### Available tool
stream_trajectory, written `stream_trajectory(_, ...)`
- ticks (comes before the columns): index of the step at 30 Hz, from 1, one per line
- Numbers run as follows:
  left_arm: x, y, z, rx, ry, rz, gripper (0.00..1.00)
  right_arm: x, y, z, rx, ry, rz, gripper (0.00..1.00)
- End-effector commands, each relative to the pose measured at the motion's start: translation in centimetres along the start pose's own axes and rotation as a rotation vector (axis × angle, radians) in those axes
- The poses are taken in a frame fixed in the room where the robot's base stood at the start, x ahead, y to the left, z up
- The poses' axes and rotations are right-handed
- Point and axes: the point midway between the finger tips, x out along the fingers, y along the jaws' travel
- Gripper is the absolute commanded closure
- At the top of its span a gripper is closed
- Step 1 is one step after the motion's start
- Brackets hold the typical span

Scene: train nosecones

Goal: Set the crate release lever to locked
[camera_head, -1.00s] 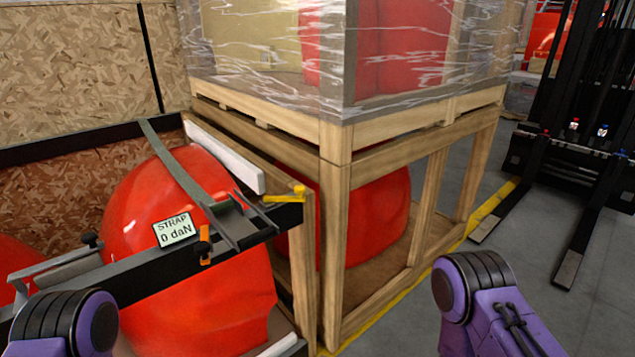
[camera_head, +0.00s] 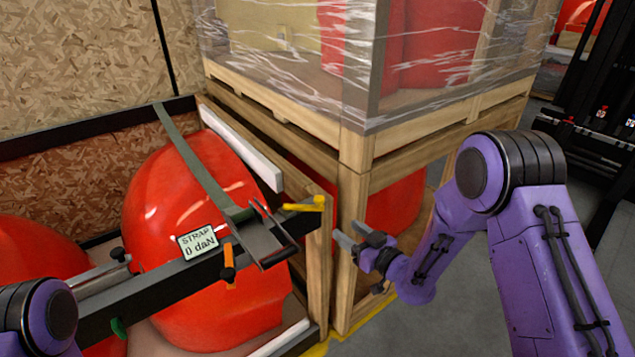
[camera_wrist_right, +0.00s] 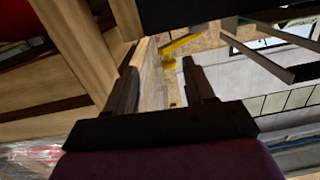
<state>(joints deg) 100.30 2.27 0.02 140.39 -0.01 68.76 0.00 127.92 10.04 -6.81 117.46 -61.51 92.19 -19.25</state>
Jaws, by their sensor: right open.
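The yellow lever (camera_head: 305,204) sits at the top corner of the wooden crate frame (camera_head: 345,180), its arm lying roughly level and pointing left. It also shows in the right wrist view (camera_wrist_right: 180,44), beyond and between the fingertips. My right gripper (camera_head: 352,238) is open and empty, just right of and below the lever, close to the crate's corner post and apart from the lever. In the right wrist view its two fingers (camera_wrist_right: 160,82) are spread with nothing between them. My left arm shows at the lower left, but its gripper is out of view.
A dark bar with a "STRAP 0 daN" display (camera_head: 197,242) and an orange tab (camera_head: 229,262) crosses in front of a red nosecone (camera_head: 165,195). A grey strap bracket (camera_head: 262,240) juts out beside the lever. A forklift (camera_head: 590,130) stands at right; grey floor (camera_head: 460,285) is open.

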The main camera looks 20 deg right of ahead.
Motion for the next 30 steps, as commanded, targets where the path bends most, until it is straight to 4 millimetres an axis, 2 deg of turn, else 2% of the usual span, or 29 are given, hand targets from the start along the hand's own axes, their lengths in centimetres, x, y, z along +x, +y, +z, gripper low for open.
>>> stream_trajectory(1, -0.8, -0.1, -0.3, 0.0, 0.0, 0.0, 0.57, 0.5, -0.1, -2.5, -0.032, 0.041, -0.032, 0.46)
stream_trajectory(3, -0.9, -0.1, -0.4, 0.0, 0.0, -0.001, 0.57, 1.1, -0.2, -3.9, -0.059, 0.071, -0.06, 0.46)
stream_trajectory(7, -1.5, -0.2, -0.6, 0.0, -0.001, -0.001, 0.57, 3.0, -0.5, -4.2, -0.066, 0.077, -0.072, 0.46)
stream_trajectory(15, -3.2, -0.3, -1.3, 0.0, 0.0, -0.001, 0.57, 8.9, -0.9, -4.5, -0.063, 0.074, -0.068, 0.46)
stream_trajectory(18, -3.4, -0.3, -1.4, 0.0, 0.0, -0.001, 0.57, 10.4, -1.0, -4.5, -0.062, 0.073, -0.068, 0.46)
stream_trajectory(22, -3.5, -0.3, -1.4, 0.0, -0.001, -0.001, 0.57, 11.3, -1.0, -4.4, -0.061, 0.073, -0.068, 0.46)
stream_trajectory(29, -3.5, -0.3, -1.4, 0.0, 0.0, -0.001, 0.57, 11.4, -1.0, -4.3, -0.061, 0.072, -0.067, 0.46)
stream_trajectory(30, -3.5, -0.3, -1.4, 0.0, 0.0, -0.001, 0.57, 11.4, -1.0, -4.3, -0.061, 0.072, -0.067, 0.56)
